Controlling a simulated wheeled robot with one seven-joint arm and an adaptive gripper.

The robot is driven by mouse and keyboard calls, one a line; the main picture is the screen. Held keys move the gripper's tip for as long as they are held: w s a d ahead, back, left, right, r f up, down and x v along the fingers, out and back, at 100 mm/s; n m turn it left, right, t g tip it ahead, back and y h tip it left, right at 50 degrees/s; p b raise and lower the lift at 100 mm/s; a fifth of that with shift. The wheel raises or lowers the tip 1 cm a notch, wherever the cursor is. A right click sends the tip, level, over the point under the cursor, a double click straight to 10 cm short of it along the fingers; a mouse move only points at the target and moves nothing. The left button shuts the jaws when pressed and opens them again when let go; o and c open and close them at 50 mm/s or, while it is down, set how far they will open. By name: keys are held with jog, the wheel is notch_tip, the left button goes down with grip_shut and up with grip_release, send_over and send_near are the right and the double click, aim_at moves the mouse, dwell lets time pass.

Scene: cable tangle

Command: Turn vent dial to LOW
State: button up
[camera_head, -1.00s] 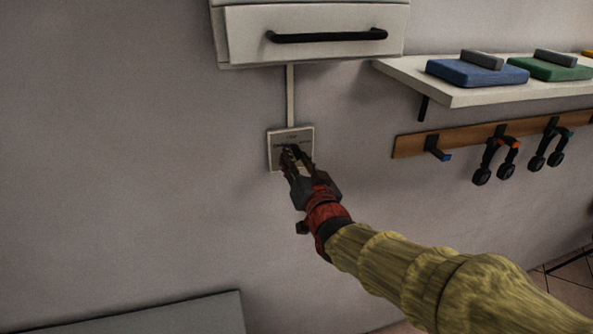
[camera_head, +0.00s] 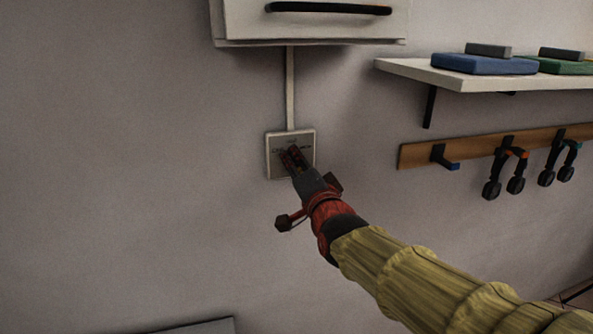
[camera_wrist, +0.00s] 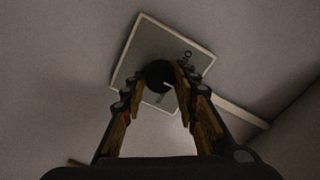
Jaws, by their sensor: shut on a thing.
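The vent dial is a dark round knob (camera_wrist: 157,73) on a pale square wall plate (camera_head: 307,160). In the wrist view the plate (camera_wrist: 141,46) looks tilted, with dark lettering near its upper right side and a thin pale mark by the knob. I cannot read the lettering or tell which setting the dial points at. My gripper (camera_head: 291,157) reaches up to the plate from the lower right. In the wrist view its two fingers (camera_wrist: 159,80) are closed on the knob's sides. In the head view the fingers hide the knob.
A pale conduit (camera_head: 290,90) runs from the plate up to a white cabinet (camera_head: 240,25) with a black handle. At right are a white shelf (camera_head: 455,78) holding blue and green items, and a wooden hook rail (camera_head: 475,145) with headphones. The wall left of the plate is clear.

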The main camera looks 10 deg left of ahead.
dwell(0.5)
jog(key=o, duration=1.2)
jog(key=shift+c, duration=0.2)
jog(key=v, duration=1.2)
